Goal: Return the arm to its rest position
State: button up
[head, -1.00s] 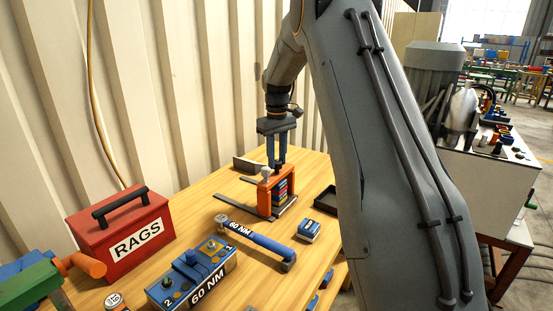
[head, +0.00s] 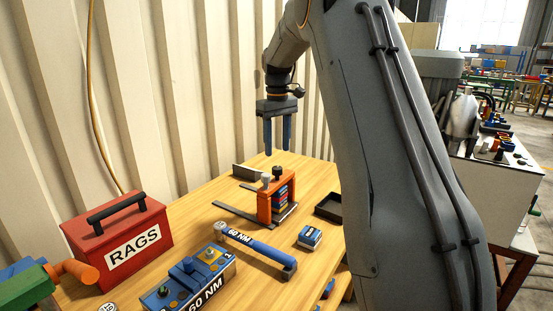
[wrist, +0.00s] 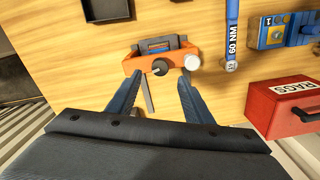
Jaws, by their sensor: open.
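My gripper (head: 277,148) hangs above the far part of the wooden table (head: 195,200) with its two blue fingers pointing down. It is open, with nothing between the fingers. Below it stands an orange frame (head: 264,208) holding a stack of dark and coloured pieces, with a black knob and a pale knob on top. In the wrist view the fingertips (wrist: 155,87) appear on either side of the view toward the orange frame (wrist: 133,66), apart from it. My grey arm crosses the right half of the head view.
A red RAGS box (head: 118,240) stands at the left by the corrugated wall (head: 190,80). A blue 60 NM wrench (head: 258,246), a blue block with knobs (head: 190,278), a small blue box (head: 310,237) and a black tray (head: 328,207) lie on the table. A machine stands at the right.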

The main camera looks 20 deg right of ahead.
jog(key=shift+r, duration=0.5)
